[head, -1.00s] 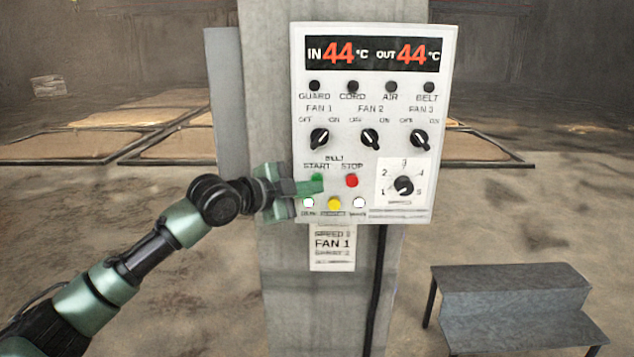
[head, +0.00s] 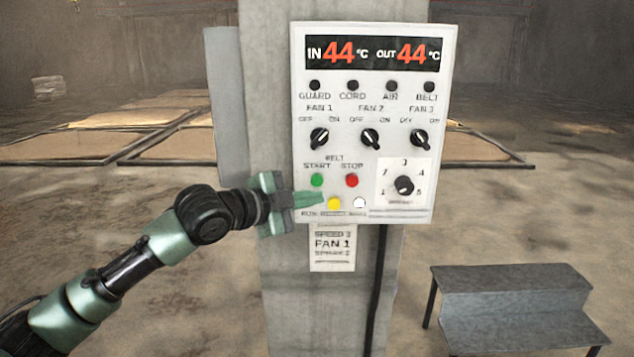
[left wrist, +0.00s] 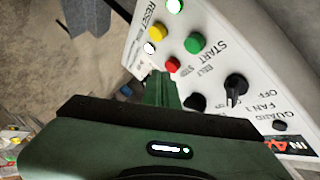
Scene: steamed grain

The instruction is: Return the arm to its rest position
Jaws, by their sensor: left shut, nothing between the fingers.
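My left gripper (head: 312,199) is shut and empty, in front of the lower left of a white control panel (head: 300,120). Its fingertips are beside the yellow button (head: 334,203) and below the green START button (head: 317,180). I cannot tell whether they touch the panel. In the left wrist view, the shut fingers (left wrist: 161,88) point at the panel face, with the red button (left wrist: 173,64) just beyond them. The lower left button in the head view is hidden behind the gripper. My right gripper is not in view.
The panel hangs on a concrete pillar (head: 285,290). A paper sign (head: 332,262) and a black cable (head: 375,300) are below it. A grey step bench (head: 515,300) stands at the lower right. Low framed beds (head: 175,147) lie behind. The floor at left is open.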

